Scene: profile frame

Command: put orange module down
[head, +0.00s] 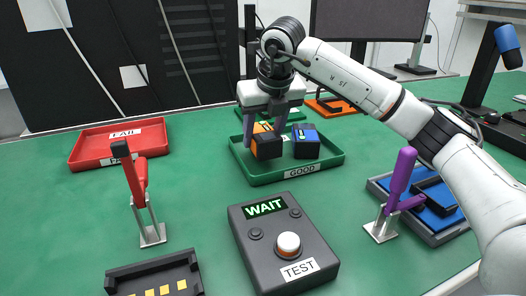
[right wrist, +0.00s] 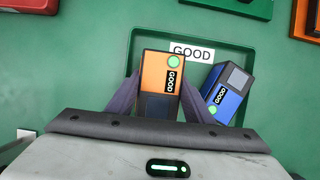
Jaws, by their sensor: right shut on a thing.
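The orange module (head: 265,142) is a box with an orange top and dark sides, over the left part of the green GOOD tray (head: 329,166). My right gripper (head: 262,136) is shut on it, one finger on each side. In the right wrist view the module (right wrist: 160,67) carries a green dot and a GOOD label between the fingers. Whether its underside touches the tray floor cannot be told. A blue module (head: 306,142) with a GOOD label sits in the same tray to the right, slightly turned. My left gripper is not in view.
A red FAIL tray (head: 91,151) lies empty at the left. A tester with a WAIT display (head: 283,243) stands in front. Toggle clamps with a red handle (head: 140,190) and a purple handle (head: 398,185) stand upright. A blue fixture (head: 437,197) lies at the right.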

